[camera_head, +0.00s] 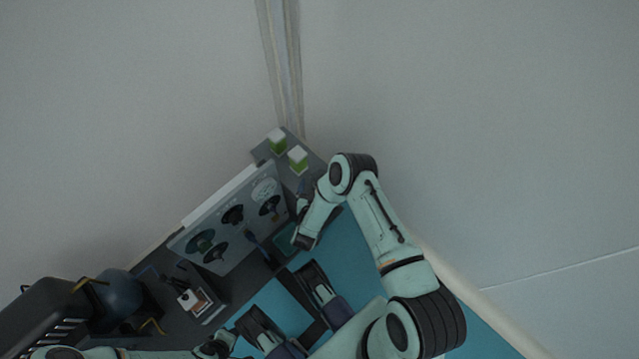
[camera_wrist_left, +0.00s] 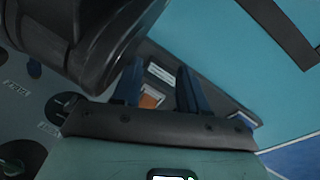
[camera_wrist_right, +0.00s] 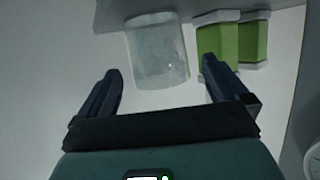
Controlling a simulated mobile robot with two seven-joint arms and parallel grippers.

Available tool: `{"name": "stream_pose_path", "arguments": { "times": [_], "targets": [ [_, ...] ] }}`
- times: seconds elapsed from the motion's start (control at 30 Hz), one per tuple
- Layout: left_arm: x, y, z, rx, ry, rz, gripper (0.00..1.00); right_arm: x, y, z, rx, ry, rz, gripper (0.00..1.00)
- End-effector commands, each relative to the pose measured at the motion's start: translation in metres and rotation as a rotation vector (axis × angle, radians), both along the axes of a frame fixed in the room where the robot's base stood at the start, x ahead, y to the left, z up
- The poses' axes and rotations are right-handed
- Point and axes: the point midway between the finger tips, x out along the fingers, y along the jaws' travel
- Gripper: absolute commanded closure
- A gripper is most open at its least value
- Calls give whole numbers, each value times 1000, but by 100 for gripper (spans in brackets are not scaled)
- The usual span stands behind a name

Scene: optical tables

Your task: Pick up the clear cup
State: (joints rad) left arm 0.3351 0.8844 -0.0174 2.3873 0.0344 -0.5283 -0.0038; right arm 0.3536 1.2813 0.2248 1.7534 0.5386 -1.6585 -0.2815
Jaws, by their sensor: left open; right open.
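The clear cup (camera_wrist_right: 158,58) shows in the right wrist view, ahead of my right gripper (camera_wrist_right: 161,65). It is pale and see-through. The two open fingers point toward it, one on each side in the picture, with no visible contact. I cannot make out the cup in the head view, where my right gripper (camera_head: 301,190) is small and dark near the back corner. My left gripper (camera_wrist_left: 159,82) is open in the left wrist view, with a small white and orange item (camera_wrist_left: 151,97) seen between its fingers; no grip on it shows.
Two green containers with white tops (camera_head: 277,142) (camera_head: 298,160) stand at the back corner, close beside the cup in the right wrist view (camera_wrist_right: 218,45). A dark round object (camera_head: 118,295) is at lower left.

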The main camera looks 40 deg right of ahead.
Motion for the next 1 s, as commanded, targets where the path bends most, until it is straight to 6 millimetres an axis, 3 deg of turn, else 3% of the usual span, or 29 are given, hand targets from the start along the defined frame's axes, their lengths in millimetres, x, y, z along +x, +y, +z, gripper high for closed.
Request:
{"name": "stream_pose_path", "arguments": {
  "times": [0.23, 0.47, 0.5, 0.63, 1.0],
  "targets": [
    [-30, 4, -24, -6, 103, 8, 57, 20, -28, -12, 0, -1, -4, 0],
    [-33, 4, -24, -7, 110, 9, 57, 23, -30, -11, 0, -1, 0, 0],
    [-33, 4, -24, -7, 110, 9, 57, 23, -30, -11, 0, -1, 0, 6],
    [-33, 4, -24, -7, 109, 9, 57, 22, -30, -12, -1, -1, 0, 49],
    [-31, 4, -22, -7, 103, 8, 57, 23, -30, -9, 0, -1, 0, 51]
  ]
}}
